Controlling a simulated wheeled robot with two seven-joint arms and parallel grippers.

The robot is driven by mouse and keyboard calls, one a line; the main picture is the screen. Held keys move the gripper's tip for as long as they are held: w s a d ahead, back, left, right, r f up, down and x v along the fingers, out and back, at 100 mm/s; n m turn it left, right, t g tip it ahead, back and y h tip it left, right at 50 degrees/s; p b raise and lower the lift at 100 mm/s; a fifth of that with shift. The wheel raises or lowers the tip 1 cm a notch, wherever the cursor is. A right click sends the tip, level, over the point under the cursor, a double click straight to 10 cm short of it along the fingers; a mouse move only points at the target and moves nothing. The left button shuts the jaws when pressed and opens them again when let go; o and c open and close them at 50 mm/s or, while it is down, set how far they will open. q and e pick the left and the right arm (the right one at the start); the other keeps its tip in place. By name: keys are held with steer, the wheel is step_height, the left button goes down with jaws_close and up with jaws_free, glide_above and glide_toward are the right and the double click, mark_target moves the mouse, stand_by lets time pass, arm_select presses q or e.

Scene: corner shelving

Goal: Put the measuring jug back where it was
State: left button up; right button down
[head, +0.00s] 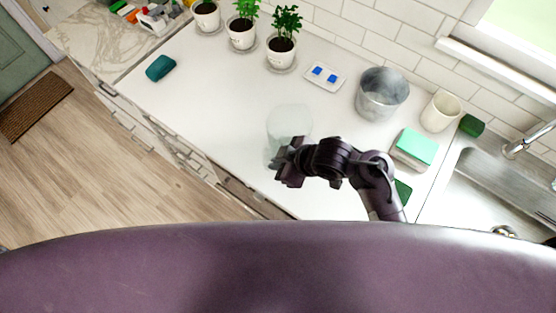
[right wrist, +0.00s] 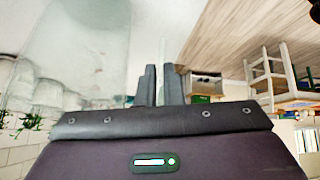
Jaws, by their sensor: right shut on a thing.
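The measuring jug (head: 290,121) is clear, faintly greenish and see-through, over the white worktop in the middle of the head view. My right gripper (head: 278,166) is at its near side, shut on it. In the right wrist view the jug (right wrist: 75,50) fills the upper left, and the two dark fingers (right wrist: 162,85) are close together with a thin clear part, probably the handle, between them. I cannot tell whether the jug's base touches the worktop. My left gripper is out of view.
The white worktop (head: 210,85) is clear to the left, apart from a teal sponge (head: 160,68). Potted plants (head: 281,50), a blue-marked tray (head: 324,77), a metal bucket (head: 382,95), a cream cup (head: 440,111) and a green-topped box (head: 414,148) stand beyond. A sink (head: 490,175) lies right.

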steer(key=c, duration=1.5)
jaws_free()
steer(key=shift+c, duration=0.2)
steer(key=shift+r, duration=0.1)
steer(key=v, duration=1.2)
